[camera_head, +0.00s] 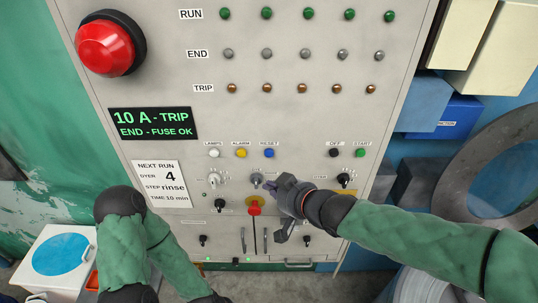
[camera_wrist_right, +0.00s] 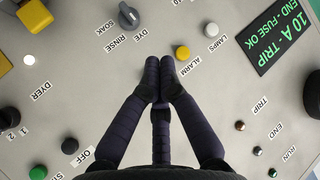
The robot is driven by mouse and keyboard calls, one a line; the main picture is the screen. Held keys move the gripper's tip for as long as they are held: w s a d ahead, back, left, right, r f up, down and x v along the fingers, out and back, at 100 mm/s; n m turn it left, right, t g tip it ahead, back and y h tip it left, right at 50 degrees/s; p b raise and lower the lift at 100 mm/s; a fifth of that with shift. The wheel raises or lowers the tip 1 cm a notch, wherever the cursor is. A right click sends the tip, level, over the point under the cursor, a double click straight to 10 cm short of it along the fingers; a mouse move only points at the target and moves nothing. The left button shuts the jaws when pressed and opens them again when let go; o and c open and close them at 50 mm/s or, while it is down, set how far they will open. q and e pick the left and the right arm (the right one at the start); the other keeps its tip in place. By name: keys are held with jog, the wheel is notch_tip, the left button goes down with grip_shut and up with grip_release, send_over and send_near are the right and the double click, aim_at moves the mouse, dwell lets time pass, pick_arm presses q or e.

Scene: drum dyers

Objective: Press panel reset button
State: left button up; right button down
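The panel reset button is the small blue button (camera_head: 269,153) under the RESET label, right of the yellow ALARM button (camera_head: 241,153). Nothing covers it in the head view. In the right wrist view it does not show; my fingers cover the panel beside the yellow ALARM button (camera_wrist_right: 182,52). My right gripper (camera_head: 276,184) is just below the blue button in the head view, with no contact visible there. Its dark fingers are together at the tips in the right wrist view (camera_wrist_right: 160,65), with nothing held. My left arm is at lower left; its gripper is not visible.
A black OFF button (camera_head: 334,153) and a green START button (camera_head: 360,153) sit to the right. A grey selector knob (camera_head: 257,180) and a red knob on a yellow plate (camera_head: 254,208) are near my right gripper. A large red button (camera_head: 105,47) is at upper left.

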aim_at(269, 153)
jog(key=shift+w, duration=0.15)
jog(key=shift+w+p, duration=2.35)
jog(key=shift+w, duration=1.95)
jog(key=shift+w, duration=0.1)
jog(key=shift+w+p, duration=0.3)
jog(key=shift+p, duration=0.1)
